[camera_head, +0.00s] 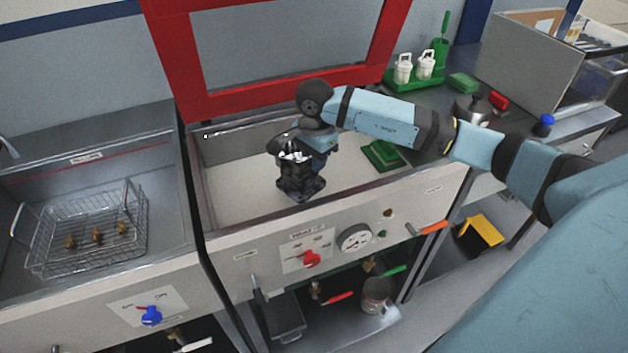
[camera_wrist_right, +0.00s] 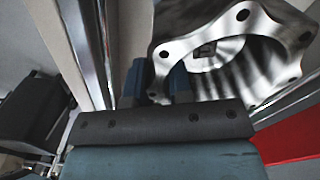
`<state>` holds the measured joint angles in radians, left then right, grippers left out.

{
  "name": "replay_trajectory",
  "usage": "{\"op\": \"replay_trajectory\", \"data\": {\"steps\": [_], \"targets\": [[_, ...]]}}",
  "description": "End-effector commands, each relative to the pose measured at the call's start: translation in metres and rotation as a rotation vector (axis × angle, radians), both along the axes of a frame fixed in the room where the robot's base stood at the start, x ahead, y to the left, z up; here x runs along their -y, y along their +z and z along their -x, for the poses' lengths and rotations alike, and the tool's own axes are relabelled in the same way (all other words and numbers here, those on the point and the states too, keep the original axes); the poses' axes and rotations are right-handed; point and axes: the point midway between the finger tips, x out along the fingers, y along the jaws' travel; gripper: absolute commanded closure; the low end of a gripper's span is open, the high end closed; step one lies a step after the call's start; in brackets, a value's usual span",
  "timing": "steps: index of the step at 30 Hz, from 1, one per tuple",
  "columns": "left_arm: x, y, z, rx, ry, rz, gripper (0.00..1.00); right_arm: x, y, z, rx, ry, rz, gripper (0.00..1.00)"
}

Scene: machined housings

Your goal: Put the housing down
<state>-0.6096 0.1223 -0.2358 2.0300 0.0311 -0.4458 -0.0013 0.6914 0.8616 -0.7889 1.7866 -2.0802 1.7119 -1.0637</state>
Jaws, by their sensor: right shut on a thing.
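The housing (camera_head: 299,183) is dark on its body with a bright machined top flange, and stands roughly upright over the pale floor of the open chamber (camera_head: 235,203). I cannot tell whether its base touches that floor. My right gripper (camera_head: 296,156) reaches down to its top from the right and is shut on it. In the right wrist view the bored, bolt-holed flange of the housing (camera_wrist_right: 262,25) shows beside the blue fingers of the right gripper (camera_wrist_right: 158,85), which sit at its rim. The left gripper is not in view.
A red-framed lid (camera_head: 170,60) stands raised behind the chamber. A green block (camera_head: 383,154) lies at the chamber's right end. A wire basket (camera_head: 90,230) with brass parts sits in the left basin. White bottles (camera_head: 403,68) stand on the back counter. The chamber's left floor is clear.

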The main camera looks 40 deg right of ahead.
Motion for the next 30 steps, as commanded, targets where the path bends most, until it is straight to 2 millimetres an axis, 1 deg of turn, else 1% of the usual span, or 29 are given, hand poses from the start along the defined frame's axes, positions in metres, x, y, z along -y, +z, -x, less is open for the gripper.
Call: {"op": "replay_trajectory", "data": {"steps": [3, 6, 11, 20, 22, 30], "targets": [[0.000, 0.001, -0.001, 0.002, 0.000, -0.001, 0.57, 0.000, -0.017, 0.000, 0.003, 0.000, -0.001, 1.00], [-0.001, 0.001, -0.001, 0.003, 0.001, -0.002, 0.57, 0.000, -0.026, -0.001, 0.003, 0.000, -0.001, 1.00], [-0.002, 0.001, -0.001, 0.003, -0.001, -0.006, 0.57, 0.000, -0.033, -0.001, 0.004, 0.000, -0.002, 1.00], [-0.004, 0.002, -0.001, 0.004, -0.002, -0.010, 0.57, 0.000, -0.070, 0.000, 0.002, 0.000, -0.001, 1.00], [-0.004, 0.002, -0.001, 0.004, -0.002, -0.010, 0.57, 0.000, -0.073, -0.001, 0.003, 0.000, -0.001, 1.00], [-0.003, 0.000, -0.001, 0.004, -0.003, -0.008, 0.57, 0.000, -0.074, -0.001, 0.004, 0.001, -0.001, 1.00]]}}
